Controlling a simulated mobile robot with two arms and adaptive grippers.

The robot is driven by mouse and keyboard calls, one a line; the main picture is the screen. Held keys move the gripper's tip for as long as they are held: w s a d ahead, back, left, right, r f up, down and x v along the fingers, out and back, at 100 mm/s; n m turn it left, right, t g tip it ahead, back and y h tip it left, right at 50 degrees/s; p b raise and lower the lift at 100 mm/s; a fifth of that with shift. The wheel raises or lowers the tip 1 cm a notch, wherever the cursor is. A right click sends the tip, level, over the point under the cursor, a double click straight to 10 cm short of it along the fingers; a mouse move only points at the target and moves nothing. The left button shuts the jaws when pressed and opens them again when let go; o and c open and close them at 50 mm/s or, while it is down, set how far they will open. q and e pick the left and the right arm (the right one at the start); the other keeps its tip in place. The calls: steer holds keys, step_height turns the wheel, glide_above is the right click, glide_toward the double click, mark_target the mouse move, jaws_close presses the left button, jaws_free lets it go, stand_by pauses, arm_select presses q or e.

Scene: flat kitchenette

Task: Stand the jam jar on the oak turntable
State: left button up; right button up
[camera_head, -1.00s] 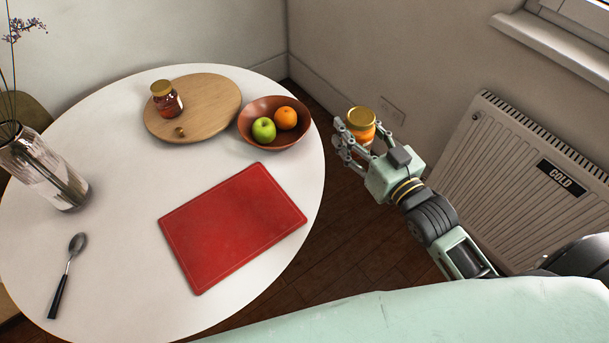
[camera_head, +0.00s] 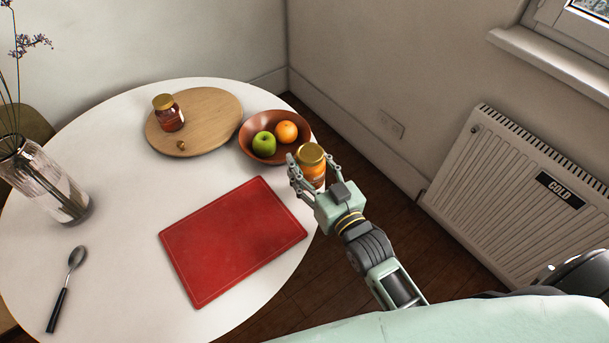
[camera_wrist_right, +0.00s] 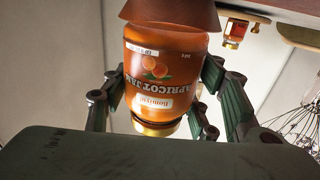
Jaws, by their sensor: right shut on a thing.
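The jam jar (camera_head: 311,166), orange with a gold lid, is held upright in my right gripper (camera_head: 312,174) at the table's right edge, just in front of the fruit bowl. In the right wrist view the jar (camera_wrist_right: 163,75) appears upside down, its label reading apricot jam, with fingers on both sides. The round oak turntable (camera_head: 215,115) lies at the back of the table, left of the bowl. A second, darker red jar (camera_head: 168,115) with a gold lid stands on its left part, with a small brass knob (camera_head: 181,145) near its front. My left gripper is out of view.
A brown bowl (camera_head: 249,149) with a green apple (camera_head: 264,145) and an orange (camera_head: 286,132) stands between my gripper and the turntable. A red board (camera_head: 232,240), a spoon (camera_head: 66,285) and a glass vase (camera_head: 45,180) are on the white table. The turntable's right part is bare.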

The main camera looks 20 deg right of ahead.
mark_target(305, 177)
steer(key=shift+w+a+f, duration=0.15)
steer(key=shift+a+f, duration=0.1)
steer(key=shift+a, duration=0.35)
steer(key=shift+f, duration=1.8)
steer(key=shift+f, duration=0.2)
steer(key=o, duration=1.8)
steer(key=shift+o, duration=0.2)
